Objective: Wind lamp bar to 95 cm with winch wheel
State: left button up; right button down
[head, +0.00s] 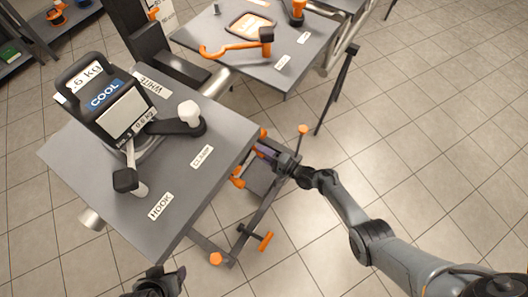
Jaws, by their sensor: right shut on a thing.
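My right gripper (270,157) is at the right edge of the near grey table, shut on a part of the winch mechanism, which I take to be the winch wheel (238,178). Orange parts of it show on either side of the jaws; the rest is hidden by the gripper and the table edge. I cannot make out the lamp bar or any height reading. My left gripper (160,282) is low at the bottom edge, apart from the table and partly cut off; its jaw opening is unclear.
A second table (215,35) holds an orange hooked tool (235,48).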

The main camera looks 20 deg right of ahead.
jog(key=shift+s+f, duration=0.2)
jog(key=shift+f, duration=0.2)
jog(key=c, duration=1.1)
grip_release()
jog(key=o, duration=0.4)
jog(key=shift+a+r, duration=0.1)
jog(key=shift+c, duration=0.2)
jog(key=shift+r, duration=0.1)
jog(key=shift+s+d+r+p, duration=0.15)
jog(key=shift+s+d+p, duration=0.05)
jog(key=shift+d+p, duration=0.1)
jog(key=p+v, duration=0.3)
jog(key=v, duration=0.7)
jog(key=shift+s, duration=0.15)
